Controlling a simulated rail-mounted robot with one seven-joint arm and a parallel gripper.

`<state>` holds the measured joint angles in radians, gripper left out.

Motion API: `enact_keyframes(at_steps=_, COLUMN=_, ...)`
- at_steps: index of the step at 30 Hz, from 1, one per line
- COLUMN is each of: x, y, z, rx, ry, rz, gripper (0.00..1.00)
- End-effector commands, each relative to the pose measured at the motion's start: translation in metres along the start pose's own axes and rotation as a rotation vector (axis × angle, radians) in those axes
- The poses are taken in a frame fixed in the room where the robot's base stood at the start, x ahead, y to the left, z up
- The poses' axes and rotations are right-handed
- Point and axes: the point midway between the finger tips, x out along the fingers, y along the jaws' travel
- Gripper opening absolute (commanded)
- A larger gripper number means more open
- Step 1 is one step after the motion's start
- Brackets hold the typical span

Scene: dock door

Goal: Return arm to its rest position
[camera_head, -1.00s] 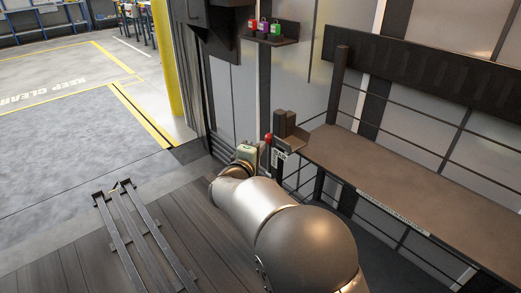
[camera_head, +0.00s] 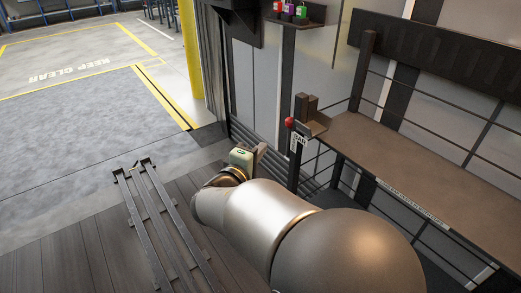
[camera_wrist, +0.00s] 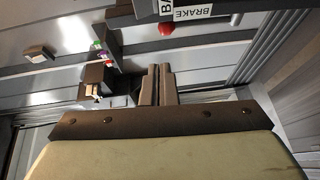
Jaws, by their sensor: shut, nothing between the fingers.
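My arm reaches from the lower right of the head view to the middle. My gripper (camera_head: 261,153) is beyond its pale green and brass wrist part. In the wrist view my gripper (camera_wrist: 157,84) shows two dark fingers side by side, closed with nothing between them. A red-knobbed brake lever (camera_head: 290,122) stands to the right of my gripper, clear of it. In the wrist view the red knob (camera_wrist: 166,29) is beyond the fingertips, below a white BRAKE label (camera_wrist: 193,13).
A brown bench (camera_head: 400,170) with a rail runs along the wall at right. A small shelf (camera_head: 302,22) holds coloured padlocks at the top. A metal rail frame (camera_head: 152,225) lies on the floor at left. A yellow post (camera_head: 190,50) stands behind; the grey floor at left is open.

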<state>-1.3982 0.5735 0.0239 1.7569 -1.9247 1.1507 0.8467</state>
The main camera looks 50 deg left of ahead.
Motion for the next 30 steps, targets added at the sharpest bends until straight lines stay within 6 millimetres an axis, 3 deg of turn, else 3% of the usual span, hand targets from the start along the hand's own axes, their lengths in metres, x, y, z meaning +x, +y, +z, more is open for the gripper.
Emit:
enact_keyframes(at_steps=12, x=0.001, y=0.0, z=0.0, rx=0.0, ry=0.0, rz=0.0, gripper=0.0)
enact_keyframes(at_steps=14, x=0.006, y=0.008, z=0.013, rx=0.002, ry=-0.03, rz=-0.01, gripper=0.0)
enact_keyframes(at_steps=17, x=0.021, y=0.025, z=0.058, rx=0.013, ry=-0.131, rz=-0.056, gripper=0.0)
enact_keyframes(at_steps=23, x=0.039, y=0.064, z=0.203, rx=0.072, ry=-0.445, rz=-0.226, gripper=0.0)
enact_keyframes(at_steps=26, x=0.03, y=0.08, z=0.278, rx=0.126, ry=-0.609, rz=-0.328, gripper=0.0)
enact_keyframes(at_steps=30, x=-0.007, y=0.102, z=0.379, rx=0.243, ry=-0.84, rz=-0.484, gripper=0.0)
